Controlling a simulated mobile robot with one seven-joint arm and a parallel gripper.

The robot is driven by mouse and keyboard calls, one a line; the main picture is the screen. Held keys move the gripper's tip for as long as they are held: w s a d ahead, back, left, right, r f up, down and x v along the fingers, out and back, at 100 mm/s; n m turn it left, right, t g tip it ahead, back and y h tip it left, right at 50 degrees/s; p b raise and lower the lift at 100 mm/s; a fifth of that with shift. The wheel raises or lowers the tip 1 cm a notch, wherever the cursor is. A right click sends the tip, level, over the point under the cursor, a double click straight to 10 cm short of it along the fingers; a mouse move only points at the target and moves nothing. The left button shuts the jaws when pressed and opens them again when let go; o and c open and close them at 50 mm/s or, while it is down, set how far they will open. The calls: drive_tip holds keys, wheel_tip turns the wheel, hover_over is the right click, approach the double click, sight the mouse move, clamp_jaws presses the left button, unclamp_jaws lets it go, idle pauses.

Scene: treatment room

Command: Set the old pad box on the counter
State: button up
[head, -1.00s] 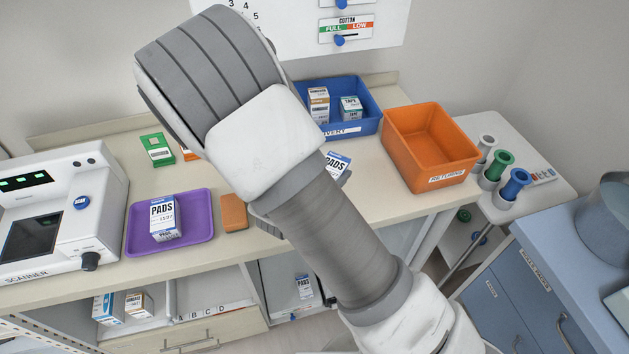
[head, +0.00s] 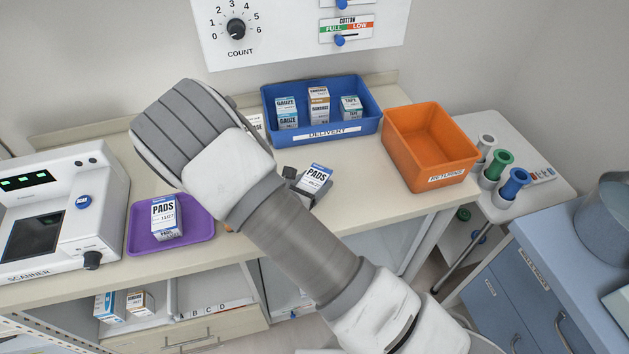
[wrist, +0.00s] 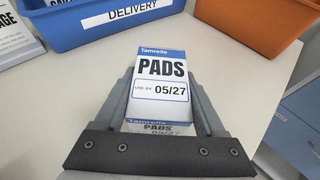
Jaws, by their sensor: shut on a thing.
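A white and blue pads box (head: 317,178) marked 05/27 is between the fingers of my gripper (wrist: 160,105), over the counter (head: 365,190) in front of the blue delivery bin. In the wrist view the pads box (wrist: 160,82) shows its label upward, with the fingers shut on its two sides. I cannot tell whether its underside touches the counter. Another pads box (head: 165,218), marked 11/27, stands in the purple tray (head: 203,228) at the left. My arm hides part of the counter in the head view.
The blue delivery bin (head: 325,130) holds gauze, bandage and tape boxes. The orange returns bin (head: 432,150) stands to its right. The scanner (head: 60,215) is at the left end. Bare counter lies between the held box and the orange bin.

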drive_tip(key=shift+f, duration=0.1)
drive_tip(key=shift+f, duration=0.15)
drive_tip(key=o, duration=1.4)
